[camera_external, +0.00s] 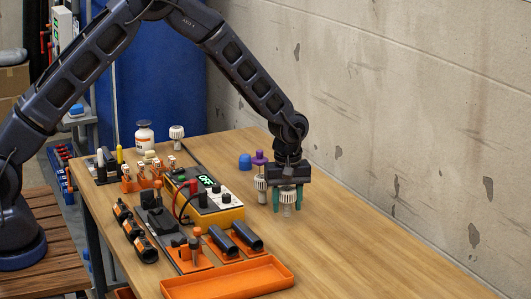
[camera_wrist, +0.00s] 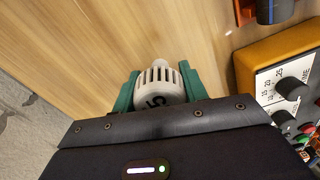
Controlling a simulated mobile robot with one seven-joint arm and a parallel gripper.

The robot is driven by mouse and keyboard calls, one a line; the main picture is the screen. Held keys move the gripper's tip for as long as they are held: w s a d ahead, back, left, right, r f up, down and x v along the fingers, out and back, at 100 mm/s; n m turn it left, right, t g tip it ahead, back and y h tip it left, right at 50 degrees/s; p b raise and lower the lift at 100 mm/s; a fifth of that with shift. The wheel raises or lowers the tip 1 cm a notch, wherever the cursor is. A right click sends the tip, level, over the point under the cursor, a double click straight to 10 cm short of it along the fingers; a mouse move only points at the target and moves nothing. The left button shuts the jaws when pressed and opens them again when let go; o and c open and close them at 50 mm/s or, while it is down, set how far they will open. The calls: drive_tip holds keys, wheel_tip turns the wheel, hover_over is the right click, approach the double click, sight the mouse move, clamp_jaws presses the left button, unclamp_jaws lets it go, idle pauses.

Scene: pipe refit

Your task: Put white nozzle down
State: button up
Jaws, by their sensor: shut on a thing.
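The white nozzle (camera_external: 287,196) is a ribbed white piece with a narrower tip. It is upright between the green fingers of my gripper (camera_external: 288,205), over the bare wood of the table (camera_external: 345,235), right of the orange power supply. In the wrist view the nozzle (camera_wrist: 158,86) shows slots around its side and a dark mark, with a green finger of my gripper (camera_wrist: 159,92) on each side. My gripper is shut on it. I cannot tell whether the nozzle's lower end touches the table.
The power supply (camera_external: 215,210) and an orange tray (camera_external: 228,279) are to the left. The right front tabletop is clear; a wall (camera_external: 400,120) runs behind.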

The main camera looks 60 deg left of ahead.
drive_tip(key=shift+f, duration=1)
drive_tip(key=shift+f, duration=0.15)
drive_tip(key=o, duration=1)
